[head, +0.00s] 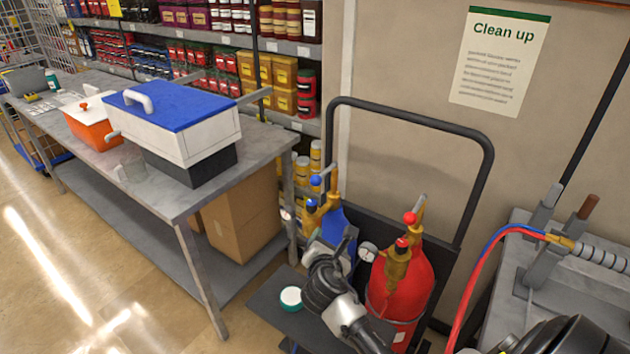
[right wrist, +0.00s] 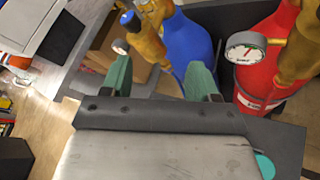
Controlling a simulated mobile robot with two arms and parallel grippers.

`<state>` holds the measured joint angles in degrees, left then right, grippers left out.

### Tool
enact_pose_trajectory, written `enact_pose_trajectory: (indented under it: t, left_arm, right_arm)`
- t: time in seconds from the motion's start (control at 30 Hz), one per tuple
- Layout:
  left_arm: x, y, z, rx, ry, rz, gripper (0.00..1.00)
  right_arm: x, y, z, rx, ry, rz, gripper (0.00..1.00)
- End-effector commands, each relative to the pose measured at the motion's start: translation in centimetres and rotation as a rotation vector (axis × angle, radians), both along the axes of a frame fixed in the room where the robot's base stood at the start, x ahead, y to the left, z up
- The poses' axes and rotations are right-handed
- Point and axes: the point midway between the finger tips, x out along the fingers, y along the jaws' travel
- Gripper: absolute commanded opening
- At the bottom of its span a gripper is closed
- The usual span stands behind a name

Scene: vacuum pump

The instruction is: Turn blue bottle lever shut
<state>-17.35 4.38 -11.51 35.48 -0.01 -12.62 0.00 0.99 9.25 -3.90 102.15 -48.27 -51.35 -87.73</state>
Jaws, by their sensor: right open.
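The blue bottle (head: 341,226) stands on the black cart, partly hidden behind my right arm. It also shows in the right wrist view (right wrist: 188,45). Its brass valve (right wrist: 152,20) has a blue knob (right wrist: 127,18); in the head view two blue knobs (head: 316,181) show near its top. My right gripper (head: 325,246) is just in front of the bottle, below the valve. Its green fingers (right wrist: 160,76) are apart, with the brass fitting and bottle beyond the gap. Nothing is clearly held, and I cannot tell whether they touch. My left gripper is out of view.
A red bottle (head: 413,285) with red knobs and a gauge (head: 368,251) stands close right. The cart's black handle (head: 410,113) rises behind. A metal table (head: 180,200) is at left, a grey bench with hoses (head: 585,300) at right.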

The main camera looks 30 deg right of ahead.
Motion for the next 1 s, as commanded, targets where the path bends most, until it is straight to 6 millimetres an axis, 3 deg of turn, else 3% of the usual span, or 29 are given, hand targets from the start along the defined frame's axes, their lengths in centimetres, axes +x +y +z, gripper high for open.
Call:
enact_pose_trajectory:
  t: [0.1, 0.3, 0.57, 1.0]
  left_arm:
    - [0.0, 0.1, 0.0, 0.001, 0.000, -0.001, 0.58]
    - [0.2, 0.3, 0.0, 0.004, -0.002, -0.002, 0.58]
    - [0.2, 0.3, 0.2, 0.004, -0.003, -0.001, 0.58]
    - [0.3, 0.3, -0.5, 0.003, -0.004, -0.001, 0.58]
  right_arm:
    - [4.1, -1.1, 2.4, -0.349, 0.088, 0.088, 0.60]
    - [7.6, -1.7, 4.6, -0.721, 0.211, 0.159, 0.60]
    - [9.8, -3.0, 5.0, -0.782, 0.235, 0.166, 0.60]
    - [15.9, -7.0, 4.8, -0.776, 0.233, 0.167, 0.60]
